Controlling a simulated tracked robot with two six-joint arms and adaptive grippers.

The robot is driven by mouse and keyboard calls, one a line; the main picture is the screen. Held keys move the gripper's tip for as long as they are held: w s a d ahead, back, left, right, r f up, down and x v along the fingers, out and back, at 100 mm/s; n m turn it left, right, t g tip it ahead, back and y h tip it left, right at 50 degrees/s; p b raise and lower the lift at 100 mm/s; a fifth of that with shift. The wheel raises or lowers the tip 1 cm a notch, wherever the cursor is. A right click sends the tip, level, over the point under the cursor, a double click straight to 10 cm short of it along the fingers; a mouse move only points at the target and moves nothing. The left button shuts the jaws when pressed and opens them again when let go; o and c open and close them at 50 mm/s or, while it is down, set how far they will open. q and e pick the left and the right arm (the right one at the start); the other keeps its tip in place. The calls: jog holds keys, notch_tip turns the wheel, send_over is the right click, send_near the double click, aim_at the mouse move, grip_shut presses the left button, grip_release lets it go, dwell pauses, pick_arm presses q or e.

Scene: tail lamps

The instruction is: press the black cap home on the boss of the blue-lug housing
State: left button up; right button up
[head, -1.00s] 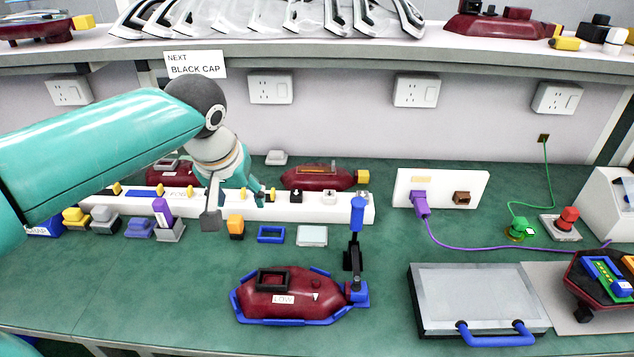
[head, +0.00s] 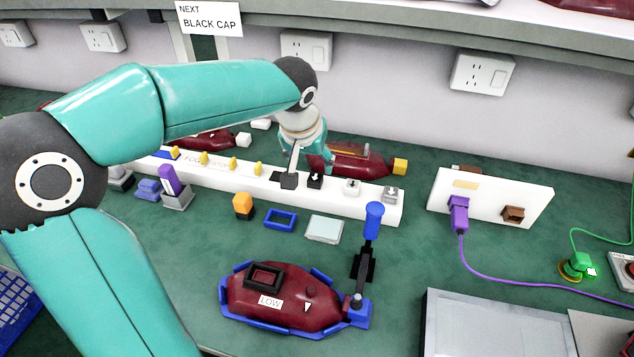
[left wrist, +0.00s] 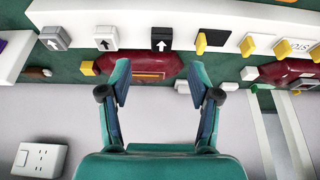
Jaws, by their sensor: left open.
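The black cap (head: 315,180), marked with a white arrow, sits on the long white strip. It also shows in the left wrist view (left wrist: 161,40), beyond and between the fingertips. My left gripper (head: 307,170) is over the strip close behind the cap, pointing down; its fingers are partly hidden in the head view. In the left wrist view my left gripper (left wrist: 160,80) is open and empty. The dark red housing (head: 285,298) labelled LOW lies in a blue cradle (head: 235,309) at the front; a small round boss (head: 311,292) stands on its top. My right gripper is not in view.
A white cap (head: 352,187) and a grey cap (head: 390,195) stand right of the black cap; yellow pegs (head: 233,165) stand left. A blue-handled clamp (head: 373,222) rises at the cradle's right. A red housing (head: 352,163) lies behind the strip.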

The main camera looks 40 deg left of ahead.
aim_at(315, 179)
pick_arm(q)
jog(key=x, duration=0.8)
jog(key=shift+w+a+f+b, duration=0.1)
jog(key=shift+f+b, duration=0.15)
jog(key=shift+b, duration=0.15)
jog(key=c, duration=0.9)
